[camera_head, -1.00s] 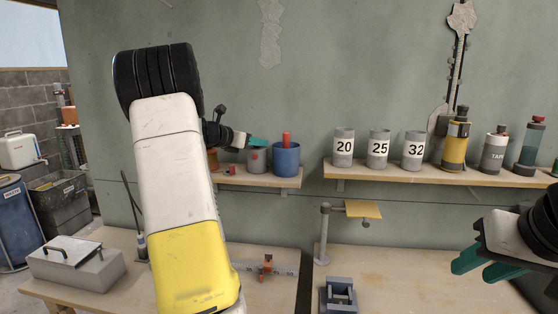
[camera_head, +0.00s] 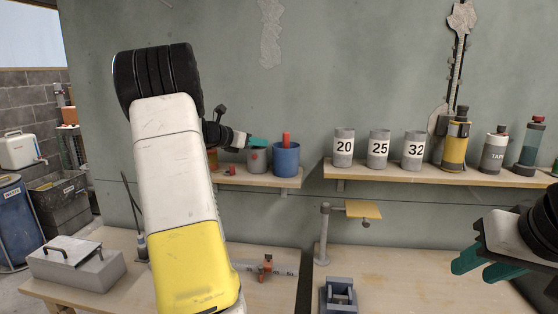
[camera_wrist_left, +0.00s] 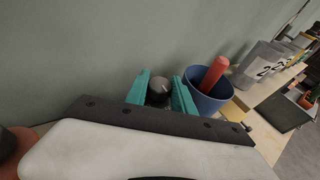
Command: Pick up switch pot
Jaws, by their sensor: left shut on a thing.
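The switch pot is a small grey pot with a red mark (camera_head: 257,161). It stands on the left wall shelf, next to a blue pot, in the head view. My left gripper (camera_head: 258,143) is at the top of the grey pot, with its teal fingers shut on it. In the left wrist view the pot's dark, round top (camera_wrist_left: 159,88) lies between the two teal fingers; its lower part is hidden. My right gripper (camera_head: 482,266) is empty and open over the right part of the bench.
The blue pot (camera_head: 286,161) with a red stick in it stands close on the right. Grey cans (camera_head: 379,150) numbered 20, 25 and 32 and several bottles stand on the right shelf. A post with a small yellow plate (camera_head: 363,208) rises from the bench.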

